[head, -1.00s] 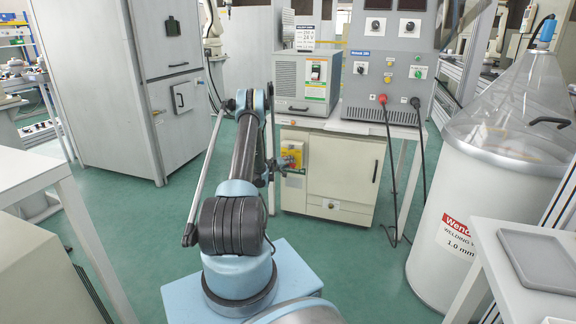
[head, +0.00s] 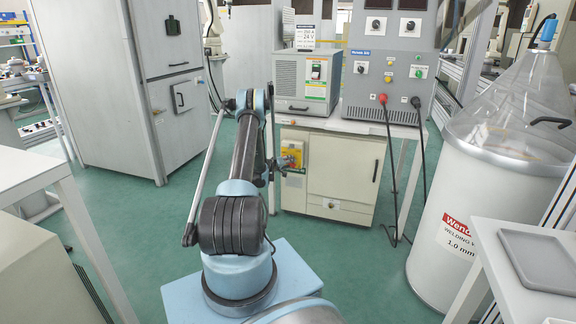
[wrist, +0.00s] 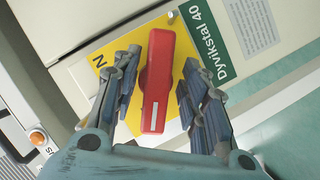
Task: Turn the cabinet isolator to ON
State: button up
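The cabinet isolator is a red bar handle (wrist: 157,85) with a white stripe, on a yellow plate (wrist: 104,57) in the wrist view. In that picture the handle runs nearly upright with a slight tilt. A letter N shows on the plate left of it; the other markings are covered or too small to read. In the head view, the yellow plate (head: 291,148) sits at the upper left of the cream cabinet's front (head: 343,170). My gripper (wrist: 160,68) is open, one finger on each side of the handle, with a visible gap on the right side.
A green label (wrist: 213,38) reading Dyvikstal 40 is beside the plate. An orange-lit button (wrist: 37,137) is at the lower left. A grey power unit (head: 306,85) and a control panel (head: 390,75) with cables stand above the cabinet. A white wire drum (head: 490,220) is at the right.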

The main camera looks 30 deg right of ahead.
jog(key=v, duration=1.2)
jog(key=shift+w, duration=0.1)
